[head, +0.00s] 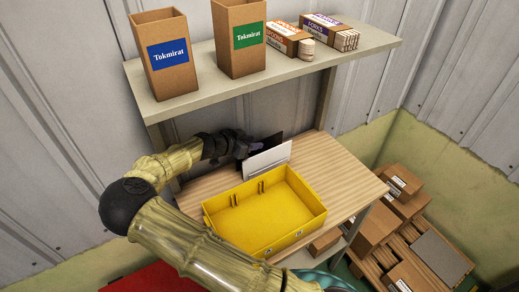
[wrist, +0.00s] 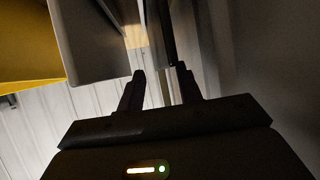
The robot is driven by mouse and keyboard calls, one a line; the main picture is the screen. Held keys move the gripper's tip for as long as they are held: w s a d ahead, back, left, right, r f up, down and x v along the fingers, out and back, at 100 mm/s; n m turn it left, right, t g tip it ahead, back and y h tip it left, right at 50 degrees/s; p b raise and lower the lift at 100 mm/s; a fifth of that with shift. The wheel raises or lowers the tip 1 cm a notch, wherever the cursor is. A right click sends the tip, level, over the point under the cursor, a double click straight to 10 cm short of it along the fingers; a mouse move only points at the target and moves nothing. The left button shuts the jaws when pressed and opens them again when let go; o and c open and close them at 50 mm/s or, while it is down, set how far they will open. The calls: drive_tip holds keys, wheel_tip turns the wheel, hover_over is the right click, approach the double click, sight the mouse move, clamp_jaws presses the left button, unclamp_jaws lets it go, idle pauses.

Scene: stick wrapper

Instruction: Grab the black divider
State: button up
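The black divider (head: 270,142) stands upright on the wooden table behind a white divider (head: 268,160), which hides much of it. In the wrist view the black divider (wrist: 167,30) shows nearly edge-on as a thin dark strip, and the white divider (wrist: 92,40) is a broad grey panel to its left. My gripper (head: 250,146) is at the left end of the dividers. In the wrist view my gripper (wrist: 161,72) is open, with the strip's lower end between the fingertips, closer to the right one. I cannot tell whether they touch.
A yellow box (head: 262,245) with small slots stands on the table (head: 345,185) in front of the dividers. A shelf (head: 195,103) above holds two tall cardboard boxes (head: 165,75) and cutlery packs (head: 330,32). The corrugated wall is close behind. The table's right side is clear.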

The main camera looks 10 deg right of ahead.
drive_tip(key=shift+x, duration=0.85)
clamp_jaws()
